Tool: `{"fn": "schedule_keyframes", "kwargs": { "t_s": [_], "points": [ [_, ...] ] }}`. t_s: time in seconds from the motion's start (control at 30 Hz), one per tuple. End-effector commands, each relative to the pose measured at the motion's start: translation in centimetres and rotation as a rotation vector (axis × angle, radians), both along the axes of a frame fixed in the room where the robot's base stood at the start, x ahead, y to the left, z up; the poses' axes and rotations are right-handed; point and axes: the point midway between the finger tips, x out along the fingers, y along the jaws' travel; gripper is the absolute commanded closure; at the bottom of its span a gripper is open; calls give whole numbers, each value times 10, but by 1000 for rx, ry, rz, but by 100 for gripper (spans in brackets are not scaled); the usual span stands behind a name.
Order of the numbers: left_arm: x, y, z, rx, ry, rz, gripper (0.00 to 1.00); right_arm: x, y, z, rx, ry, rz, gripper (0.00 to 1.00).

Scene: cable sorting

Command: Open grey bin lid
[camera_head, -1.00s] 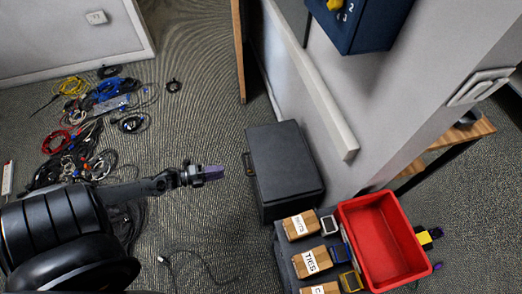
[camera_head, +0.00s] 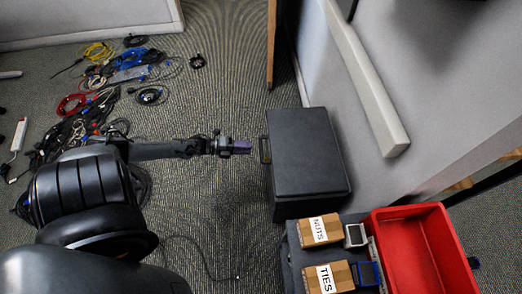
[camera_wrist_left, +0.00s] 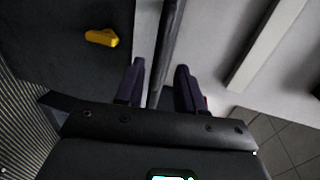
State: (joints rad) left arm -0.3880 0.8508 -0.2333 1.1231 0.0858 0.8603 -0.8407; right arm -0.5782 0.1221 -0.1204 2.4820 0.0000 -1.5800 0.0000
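The grey bin (camera_head: 305,150) is a dark grey box on the carpet against the wall, with its flat lid shut. A small loop handle (camera_head: 264,150) is on its left side. My left gripper (camera_head: 246,147) points right at this handle, with its fingertips just short of it or at it; contact is unclear. In the left wrist view, its two purple fingers (camera_wrist_left: 160,85) are apart. A dark bar (camera_wrist_left: 168,45) runs between or behind them; I cannot tell whether it is part of the bin. My right gripper is not in view.
A red crate (camera_head: 459,236) and boxes labelled NUTS (camera_head: 319,230) and TIES (camera_head: 328,278) stand just below the bin. The wall (camera_head: 330,95) is close on its right. Tangled cables (camera_head: 85,118) lie at left. Carpet left of the bin is mostly clear.

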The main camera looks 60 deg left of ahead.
Motion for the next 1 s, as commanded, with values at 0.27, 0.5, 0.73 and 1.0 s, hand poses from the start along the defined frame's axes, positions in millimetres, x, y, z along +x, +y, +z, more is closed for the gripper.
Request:
{"fn": "schedule_keyframes", "kwargs": {
  "t_s": [0.27, 0.5, 0.73, 1.0],
  "points": [
    [40, -18, -12, 1, -3, 0, 62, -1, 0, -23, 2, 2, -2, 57],
    [58, -27, -15, 0, -1, 0, 62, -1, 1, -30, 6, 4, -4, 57],
    [62, -28, -15, 1, 1, 1, 62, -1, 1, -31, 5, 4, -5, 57],
    [62, -28, -15, 0, 1, 0, 81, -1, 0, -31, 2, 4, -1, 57]
  ]
}}
